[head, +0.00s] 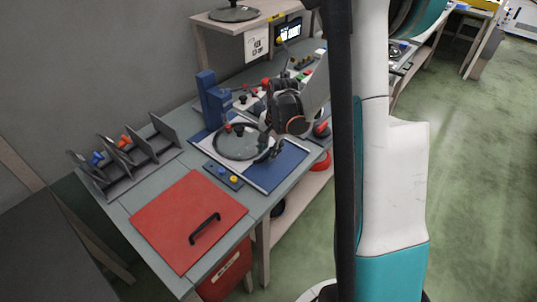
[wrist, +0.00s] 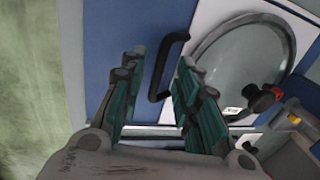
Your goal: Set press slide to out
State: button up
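A black bar handle (wrist: 157,68) stands at the edge of the slide in the wrist view. My gripper (wrist: 158,85) is open, with one teal-padded finger on each side of the handle. I see a gap at the left finger; contact at the right finger is hard to tell. In the head view my wrist partly hides the press.
A small blue button panel (head: 223,176) lies in front of the press. A red hatch with a black handle (head: 190,215) is on the front of the bench. A divider rack (head: 130,160) stands at left. Knobs and controls (head: 250,98) sit behind the press. Green floor is open at right.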

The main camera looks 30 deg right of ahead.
jog(key=shift+w+f, duration=0.1)
jog(key=shift+f, duration=0.55)
grip_shut()
jog(key=s+d, duration=0.1)
jog(key=s, duration=0.2)
jog(key=s+d+b, duration=0.1)
jog(key=s, duration=0.2)
jog(key=s+d, duration=0.1)
jog(key=s, duration=0.2)
jog(key=shift+s+d, duration=0.15)
jog(key=shift+s, duration=0.2)
